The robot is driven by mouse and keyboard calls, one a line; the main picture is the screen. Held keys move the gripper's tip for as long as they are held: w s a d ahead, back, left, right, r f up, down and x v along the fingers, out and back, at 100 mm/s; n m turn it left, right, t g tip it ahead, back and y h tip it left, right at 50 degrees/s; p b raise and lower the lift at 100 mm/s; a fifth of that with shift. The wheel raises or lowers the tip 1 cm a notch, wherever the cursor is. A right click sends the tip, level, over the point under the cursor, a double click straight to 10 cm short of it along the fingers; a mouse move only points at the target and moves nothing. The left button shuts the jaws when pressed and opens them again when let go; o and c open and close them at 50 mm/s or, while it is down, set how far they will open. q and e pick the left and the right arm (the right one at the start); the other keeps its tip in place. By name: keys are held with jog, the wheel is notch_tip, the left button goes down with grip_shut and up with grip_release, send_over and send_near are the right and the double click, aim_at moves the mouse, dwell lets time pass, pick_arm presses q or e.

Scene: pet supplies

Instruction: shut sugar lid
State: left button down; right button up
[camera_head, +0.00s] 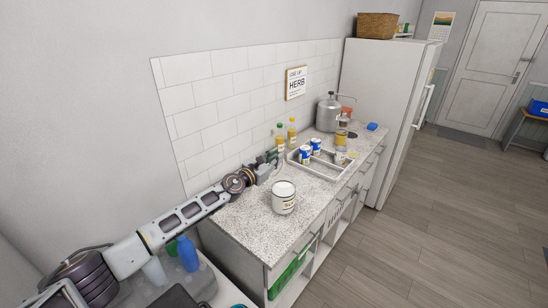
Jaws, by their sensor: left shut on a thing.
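My left gripper (270,166) is just behind and to the left of the jar, close to the wall side. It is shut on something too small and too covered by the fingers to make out. I cannot tell whether it touches the jar. My right gripper is not in view.
Two bottles (292,133) stand by the tiled wall. A metal dispenser (328,114) and a blue sponge (372,126) are farther back. The counter (250,222) is clear in front of the jar.

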pick_arm(q)
jog(key=shift+s+d+f, duration=0.1)
jog(key=shift+f, duration=0.1)
jog(key=c, duration=1.6)
grip_release()
jog(key=shift+c, duration=0.2)
jog(key=shift+r, duration=0.1)
jog(key=shift+a, duration=0.2)
jog(key=v, duration=0.7)
jog(key=shift+s, duration=0.1)
